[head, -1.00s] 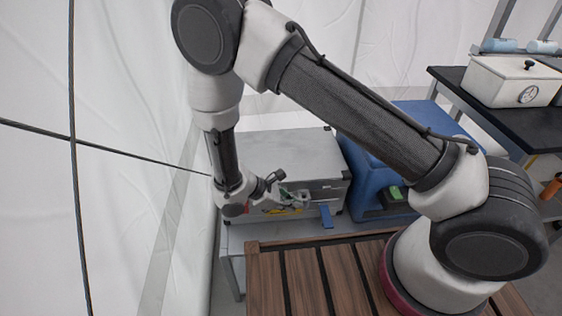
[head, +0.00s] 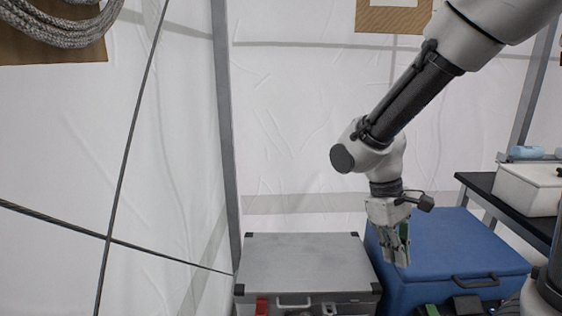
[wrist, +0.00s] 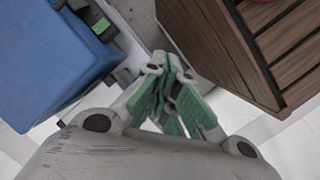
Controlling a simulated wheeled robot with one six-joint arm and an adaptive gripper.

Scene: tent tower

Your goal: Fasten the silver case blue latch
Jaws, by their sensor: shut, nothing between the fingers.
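The silver case (head: 303,258) stands lid down at the bottom middle of the head view. Its front is cut off by the lower frame edge, with a red latch (head: 262,306) at the left and a handle (head: 295,302) in the middle. I cannot make out the blue latch in the current views. My gripper (head: 403,257) is shut and empty, pointing down right of the silver case, in front of the blue box. In the wrist view the green-padded fingers (wrist: 178,100) are together with nothing between them.
The blue box (head: 450,250) stands right of the silver case; it shows at upper left in the wrist view (wrist: 55,55). A wooden slatted surface (wrist: 265,45) is at upper right there. A dark bench (head: 478,185) stands far right. A taut cable (head: 130,248) crosses the left.

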